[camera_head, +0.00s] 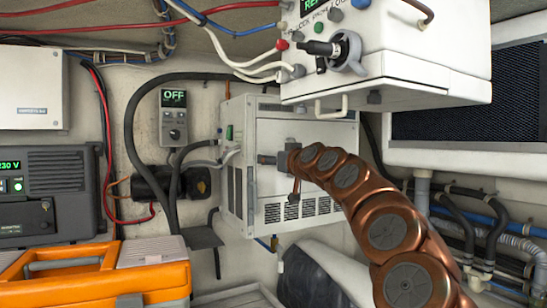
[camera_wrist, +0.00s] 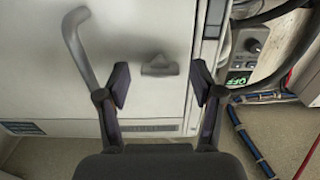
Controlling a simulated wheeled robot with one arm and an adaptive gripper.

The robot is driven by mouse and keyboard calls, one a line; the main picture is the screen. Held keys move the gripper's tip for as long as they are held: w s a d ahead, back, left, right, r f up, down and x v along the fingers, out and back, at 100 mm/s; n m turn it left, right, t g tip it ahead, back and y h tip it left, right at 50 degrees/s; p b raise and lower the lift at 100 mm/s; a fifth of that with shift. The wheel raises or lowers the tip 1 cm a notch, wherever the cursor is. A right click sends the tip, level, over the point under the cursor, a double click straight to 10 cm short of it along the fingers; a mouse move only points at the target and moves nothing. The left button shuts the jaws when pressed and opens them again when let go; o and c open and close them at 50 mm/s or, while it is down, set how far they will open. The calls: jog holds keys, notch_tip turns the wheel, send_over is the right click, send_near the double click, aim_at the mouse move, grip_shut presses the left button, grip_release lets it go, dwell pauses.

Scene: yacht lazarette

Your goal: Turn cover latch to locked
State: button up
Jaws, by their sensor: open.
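The cover latch (camera_wrist: 160,66) is a small grey knob, wider than tall, on a pale cabinet door panel in the wrist view. It lies between the two dark fingers of my gripper (camera_wrist: 160,80), with space visible on both sides of it. The fingers are spread and hold nothing. In the head view, my gripper (camera_head: 270,160) is at the front of the white cabinet (camera_head: 318,135), at the end of my copper-coloured arm. The latch cannot be made out there.
A bent grey bar handle (camera_wrist: 80,45) stands out from the panel left of the latch. A white box (camera_head: 385,50) with knobs and cables overhangs the cabinet. A grey control unit reading OFF (camera_head: 173,115) is to its left. An orange toolbox (camera_head: 95,275) sits lower left.

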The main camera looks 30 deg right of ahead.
jog(key=shift+w, duration=0.45)
jog(key=shift+c, duration=0.4)
jog(key=c, duration=1.1)
